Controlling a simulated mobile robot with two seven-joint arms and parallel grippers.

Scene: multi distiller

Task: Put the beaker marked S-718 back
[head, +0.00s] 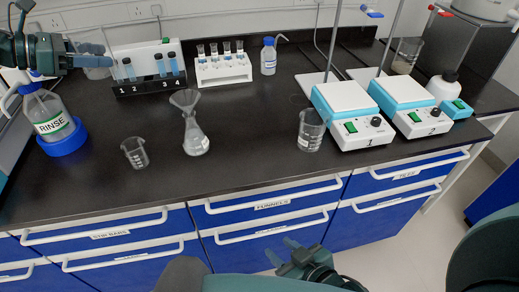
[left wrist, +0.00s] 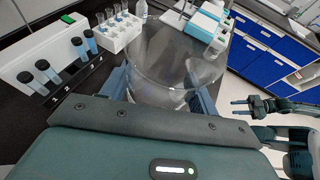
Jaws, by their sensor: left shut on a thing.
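My left gripper (head: 84,50) is at the far left, above the back of the bench. It is shut on a clear glass beaker (head: 97,70). In the left wrist view the held beaker (left wrist: 170,60) stands between the two fingers; I cannot read a mark on it. Other beakers stand on the bench: a small one (head: 135,153) at front left and a larger one (head: 311,131) beside the left hotplate. Their marks are too small to read. My right gripper (head: 283,250) is open and empty in front of the drawers, below the bench top.
A RINSE bottle (head: 50,115) in a blue holder stands below the left gripper. A numbered vial rack (head: 150,88), a white tube rack (head: 222,70), a flask with funnel (head: 194,135) and two hotplates (head: 350,112) stand on the black bench.

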